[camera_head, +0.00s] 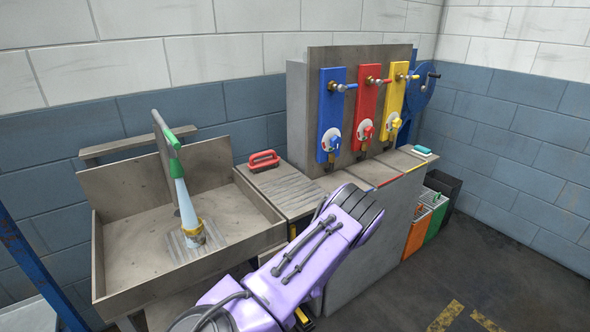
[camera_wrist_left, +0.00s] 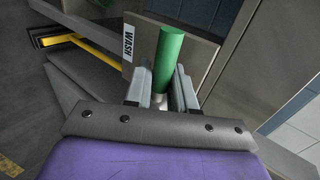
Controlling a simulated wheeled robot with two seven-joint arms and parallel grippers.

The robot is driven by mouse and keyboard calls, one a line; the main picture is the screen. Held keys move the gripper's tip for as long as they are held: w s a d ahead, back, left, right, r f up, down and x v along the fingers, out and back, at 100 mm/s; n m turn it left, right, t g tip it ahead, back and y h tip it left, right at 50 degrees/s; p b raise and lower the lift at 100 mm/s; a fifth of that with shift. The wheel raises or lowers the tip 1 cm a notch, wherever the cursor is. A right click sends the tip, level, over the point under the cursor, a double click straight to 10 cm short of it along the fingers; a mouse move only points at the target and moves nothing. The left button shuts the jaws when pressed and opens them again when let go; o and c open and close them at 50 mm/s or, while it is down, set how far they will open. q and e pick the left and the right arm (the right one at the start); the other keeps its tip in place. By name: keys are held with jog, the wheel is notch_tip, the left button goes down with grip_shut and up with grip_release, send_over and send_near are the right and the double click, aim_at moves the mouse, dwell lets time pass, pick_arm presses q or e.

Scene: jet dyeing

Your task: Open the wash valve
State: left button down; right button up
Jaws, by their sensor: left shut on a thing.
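In the left wrist view, the wash valve's handle (camera_wrist_left: 168,60) is a green upright cylinder on a short metal stem. A white label reading WASH (camera_wrist_left: 128,43) is on the grey panel beside it. My left gripper (camera_wrist_left: 165,92) is shut on the green handle, with one finger on each side of it. In the head view my purple left arm crosses the lower middle, in front of the grey cabinet. The gripper and the wash valve are hidden there. My right gripper is in neither view.
Blue (camera_head: 331,110), red (camera_head: 367,105) and yellow (camera_head: 392,95) valve panels stand behind. A red-handled brush (camera_head: 264,160) rests beside the sink. Bins (camera_head: 415,235) and open floor (camera_head: 500,270) lie right.

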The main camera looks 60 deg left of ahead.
pick_arm(q)
jog(key=shift+s, duration=0.15)
dwell(0.3)
jog(key=c, duration=1.1)
grip_release()
jog(key=shift+r, duration=0.1)
jog(key=v, duration=1)
jog(key=shift+d+r, duration=0.15)
jog(key=shift+d, duration=0.05)
